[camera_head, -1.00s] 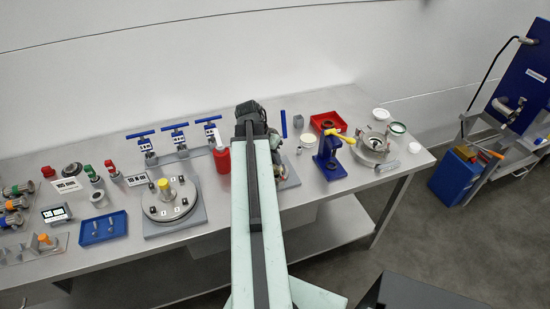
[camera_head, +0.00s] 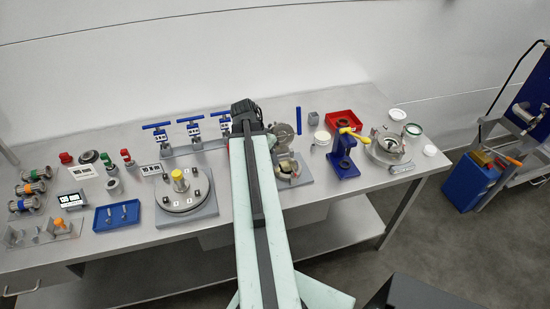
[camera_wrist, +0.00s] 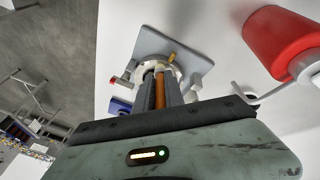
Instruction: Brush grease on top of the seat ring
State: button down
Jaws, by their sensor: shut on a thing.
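In the wrist view my gripper (camera_wrist: 162,76) is shut on the brown-orange handle of a brush (camera_wrist: 160,92). The brush's bristle end is not clearly visible. Beyond the fingertips is a pale metal ring (camera_wrist: 146,66) on a grey base plate (camera_wrist: 181,42). It may be the seat ring. I cannot tell whether the brush touches it. In the head view my arm hides the gripper. A round fixture with a raised disc (camera_head: 285,134) stands on a plate (camera_head: 298,176) just right of my arm.
A red bottle (camera_wrist: 280,43) is close on the right in the wrist view. In the head view, a flange plate (camera_head: 184,190) and blue tray (camera_head: 117,215) lie left of my arm. A blue press (camera_head: 343,160), red tray (camera_head: 346,121) and clamped ring (camera_head: 390,147) are to the right.

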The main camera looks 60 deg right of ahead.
jog(key=shift+s, duration=0.1)
jog(key=shift+s+d, duration=2.4)
jog(key=shift+d, duration=0.05)
jog(key=shift+r, duration=0.1)
notch_tip(320, 180, up, 6)
jog(key=p, duration=0.6)
notch_tip(320, 180, up, 3)
jog(key=p, duration=0.3)
